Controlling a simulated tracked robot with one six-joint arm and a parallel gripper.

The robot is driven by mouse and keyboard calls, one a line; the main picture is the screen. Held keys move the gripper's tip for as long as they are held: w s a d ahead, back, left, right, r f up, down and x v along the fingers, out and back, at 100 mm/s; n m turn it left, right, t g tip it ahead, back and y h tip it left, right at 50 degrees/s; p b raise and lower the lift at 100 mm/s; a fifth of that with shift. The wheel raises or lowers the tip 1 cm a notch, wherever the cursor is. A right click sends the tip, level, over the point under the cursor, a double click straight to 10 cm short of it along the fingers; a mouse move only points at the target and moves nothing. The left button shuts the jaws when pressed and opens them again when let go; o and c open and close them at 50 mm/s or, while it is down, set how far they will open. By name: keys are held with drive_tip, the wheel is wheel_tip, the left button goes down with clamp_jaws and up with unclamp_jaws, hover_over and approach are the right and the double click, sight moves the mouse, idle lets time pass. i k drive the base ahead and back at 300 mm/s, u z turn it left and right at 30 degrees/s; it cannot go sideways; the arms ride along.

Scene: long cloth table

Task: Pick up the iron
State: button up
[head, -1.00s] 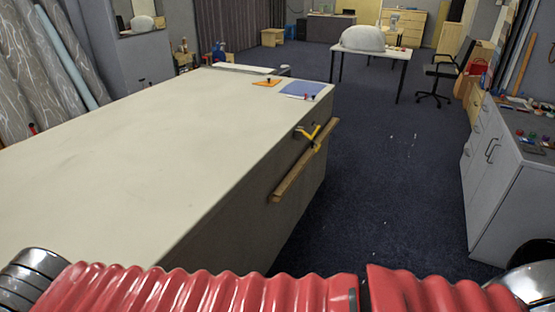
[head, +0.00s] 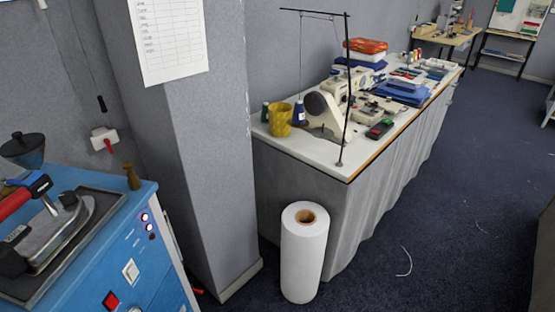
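An iron (head: 52,236) stands at the left edge of the head view, on a dark metal tray (head: 100,203) on top of a blue cabinet (head: 125,248). Its body is metallic, with black parts and a red handle that runs off the left edge of the picture. Part of the iron is cut off by that edge. My gripper is not in view, so I cannot see where it is relative to the iron.
A grey pillar (head: 195,150) stands right of the cabinet. A white roll (head: 303,255) stands on the floor before a sewing table (head: 300,148) with a sewing machine (head: 335,105). Dark blue carpet (head: 450,220) at the right is largely clear.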

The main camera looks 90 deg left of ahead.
sight(32, 249)
drive_tip(key=u, duration=4.95)
